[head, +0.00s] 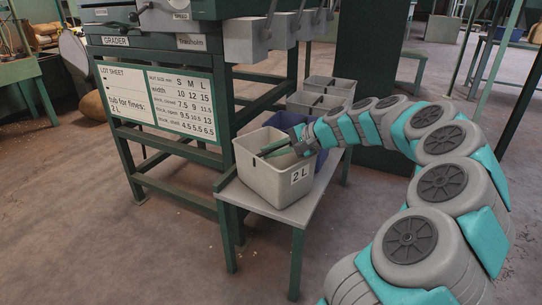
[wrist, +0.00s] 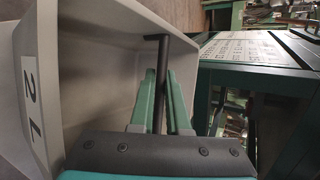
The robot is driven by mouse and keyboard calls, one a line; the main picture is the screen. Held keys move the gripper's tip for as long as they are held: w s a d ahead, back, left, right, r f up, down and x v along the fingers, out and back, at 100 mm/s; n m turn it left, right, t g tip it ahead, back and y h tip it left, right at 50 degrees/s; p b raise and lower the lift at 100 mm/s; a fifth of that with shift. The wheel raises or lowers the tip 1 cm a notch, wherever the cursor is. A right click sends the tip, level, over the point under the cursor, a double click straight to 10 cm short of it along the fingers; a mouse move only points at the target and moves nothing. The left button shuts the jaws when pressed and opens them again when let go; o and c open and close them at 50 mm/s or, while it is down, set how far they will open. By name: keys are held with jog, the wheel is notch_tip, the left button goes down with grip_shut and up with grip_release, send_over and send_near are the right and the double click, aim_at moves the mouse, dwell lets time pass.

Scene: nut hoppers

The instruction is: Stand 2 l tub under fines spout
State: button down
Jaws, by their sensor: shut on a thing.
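The grey tub marked 2 L (head: 269,181) stands upright at the front of a low bench, with its label facing me. My gripper (head: 277,149) reaches over it from the right, with its fingers at the tub's upper part. In the wrist view the same tub (wrist: 100,40) fills the left side. The two green fingers of my gripper (wrist: 162,95) are shut on a dark bar (wrist: 158,75) at the tub's rim. Grey spouts (head: 244,42) hang from the green grader at the top; I cannot tell which one is the fines spout.
The low bench (head: 290,214) also holds a blue tub (head: 325,150) and grey tubs (head: 318,104) behind. A lot sheet (head: 160,97) on the green grader frame (head: 182,186) reads "tub for fines: 2 L".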

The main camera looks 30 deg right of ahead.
jog(key=shift+f, duration=0.45)
jog(key=c, duration=0.9)
grip_release()
